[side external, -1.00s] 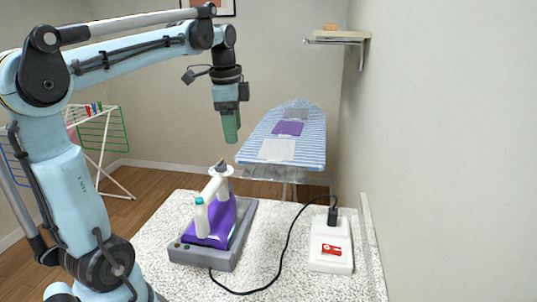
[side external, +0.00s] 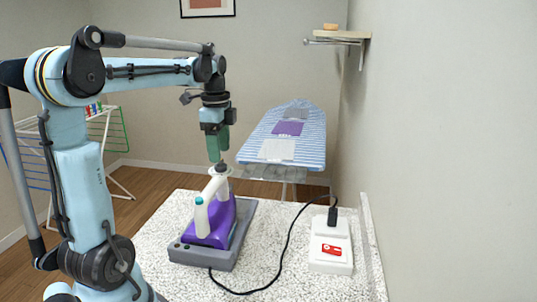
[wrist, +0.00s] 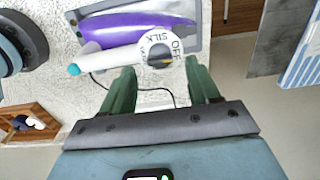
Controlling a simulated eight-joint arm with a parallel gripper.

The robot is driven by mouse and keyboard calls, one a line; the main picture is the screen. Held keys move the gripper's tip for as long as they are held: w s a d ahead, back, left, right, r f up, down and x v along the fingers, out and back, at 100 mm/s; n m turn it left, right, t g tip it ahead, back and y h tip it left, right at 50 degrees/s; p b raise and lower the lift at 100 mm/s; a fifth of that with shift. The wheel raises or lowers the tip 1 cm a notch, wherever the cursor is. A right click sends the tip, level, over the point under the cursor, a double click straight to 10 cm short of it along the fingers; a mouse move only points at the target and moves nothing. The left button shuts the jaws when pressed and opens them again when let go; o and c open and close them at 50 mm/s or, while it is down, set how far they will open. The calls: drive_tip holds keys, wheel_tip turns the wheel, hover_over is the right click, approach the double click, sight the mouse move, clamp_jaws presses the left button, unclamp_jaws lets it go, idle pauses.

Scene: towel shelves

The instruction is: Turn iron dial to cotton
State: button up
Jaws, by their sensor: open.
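The purple iron (side external: 212,228) with a white handle rests on a grey base (side external: 243,222) on the speckled table. Its round white dial (wrist: 148,46) has a dark knob (side external: 221,168) at the far end of the iron. In the wrist view, OFF and SILK are readable on the dial; other marks are hidden or too small, and the knob's setting is unclear. My gripper (side external: 216,160) points down just above the knob. Its green fingers (wrist: 160,68) are open and empty, with the knob lying between and slightly beyond the tips in the wrist view.
A black cable (side external: 282,258) runs from the base to a white box (side external: 330,258) on the right. A striped ironing board (side external: 290,130) stands behind the table. A wall shelf (side external: 338,35) is at upper right, and a drying rack (side external: 112,140) is at left.

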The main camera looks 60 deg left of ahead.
sight(221, 165)
drive_tip(key=shift+f, duration=1.7)
drive_tip(key=c, duration=1.1)
drive_tip(key=shift+o, duration=0.2)
